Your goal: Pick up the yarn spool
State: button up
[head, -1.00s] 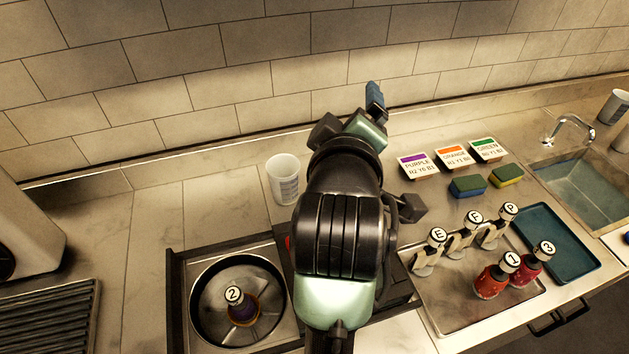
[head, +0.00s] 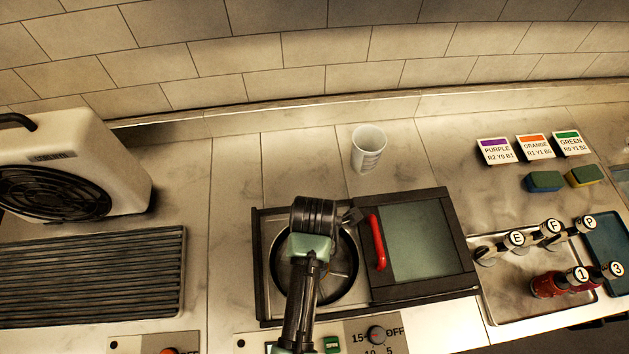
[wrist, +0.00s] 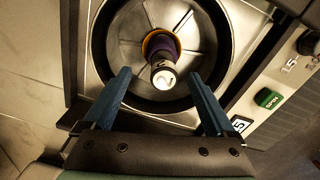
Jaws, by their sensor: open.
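The yarn spool (wrist: 160,47), purple with an orange-yellow base and a white cap marked 2, stands in the round metal pot (wrist: 112,15) in the wrist view. My gripper (wrist: 160,74) is open, its two blue fingers pointing at the pot. The spool's cap lies between and just beyond the fingertips in the picture; I see no contact. In the head view my arm covers the spool, and only part of the round pot (head: 345,283) shows around it. My fingers are hidden there.
A lid with a red handle (head: 377,243) lies right of the pot. A white cup (head: 369,150) stands behind. A heater (head: 75,165) and a ribbed rack (head: 90,277) are at the left.

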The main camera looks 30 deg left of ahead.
jog(key=shift+d+f+p, duration=0.15)
jog(key=shift+f+p, duration=0.35)
jog(key=shift+f, duration=2.8)
grip_shut()
